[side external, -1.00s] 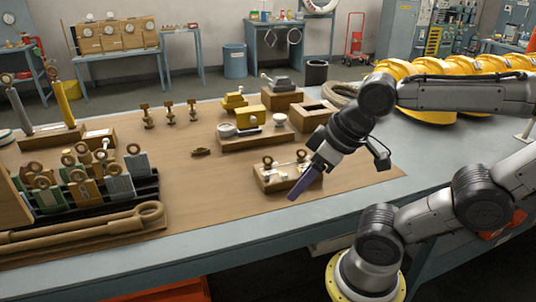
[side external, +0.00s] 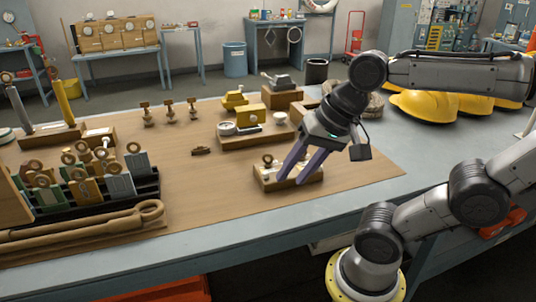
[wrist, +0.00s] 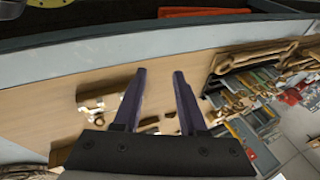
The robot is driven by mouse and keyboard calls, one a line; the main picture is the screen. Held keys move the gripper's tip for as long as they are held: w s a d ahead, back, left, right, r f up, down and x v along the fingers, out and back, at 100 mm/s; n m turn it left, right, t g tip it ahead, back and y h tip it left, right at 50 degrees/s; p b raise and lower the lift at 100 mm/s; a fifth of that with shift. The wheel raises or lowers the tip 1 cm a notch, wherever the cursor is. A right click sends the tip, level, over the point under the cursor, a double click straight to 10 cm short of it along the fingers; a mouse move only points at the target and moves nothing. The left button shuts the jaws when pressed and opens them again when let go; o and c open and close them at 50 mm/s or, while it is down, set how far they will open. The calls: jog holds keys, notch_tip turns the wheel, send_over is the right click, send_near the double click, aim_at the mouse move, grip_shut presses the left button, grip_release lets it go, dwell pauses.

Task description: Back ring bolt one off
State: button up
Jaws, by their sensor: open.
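A small wooden block (side external: 266,181) sits near the front right of the brown mat, with ring-topped bolts and pale parts on it. One ring bolt (side external: 268,160) shows at its left; the block's right part is hidden behind my fingers. I cannot tell which bolt is number one. My gripper (side external: 288,181) is open, its two purple fingers apart and pointing down in front of the block, with nothing visible between them. In the wrist view the fingers (wrist: 159,72) are spread over the mat, and the block with pale parts (wrist: 102,101) lies left of them, partly hidden.
A rack of ring-topped tags (side external: 95,190) stands at left, with a large wooden wrench (side external: 85,222) in front. A wooden stand with a gauge (side external: 228,128) is behind the block. Small ring-topped pieces (side external: 170,112) stand farther back. The mat left of the block is mostly clear.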

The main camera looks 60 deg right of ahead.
jog(key=w+d+r+m, duration=0.2)
jog(key=w+r+m, duration=0.15)
jog(key=m, duration=1.75)
send_over(268, 154)
jog(key=s+a, duration=0.3)
jog(key=s, duration=0.1)
jog(key=d+m+g, duration=0.1)
jog(key=d+m, duration=0.1)
jog(key=d, duration=0.3)
jog(key=x, duration=0.9)
jog(key=s+x, duration=0.1)
jog(key=x, duration=0.4)
jog(key=shift+a+f, duration=0.25)
jog(key=shift+a, duration=0.05)
jog(key=shift+c, duration=0.2)
grip_shut()
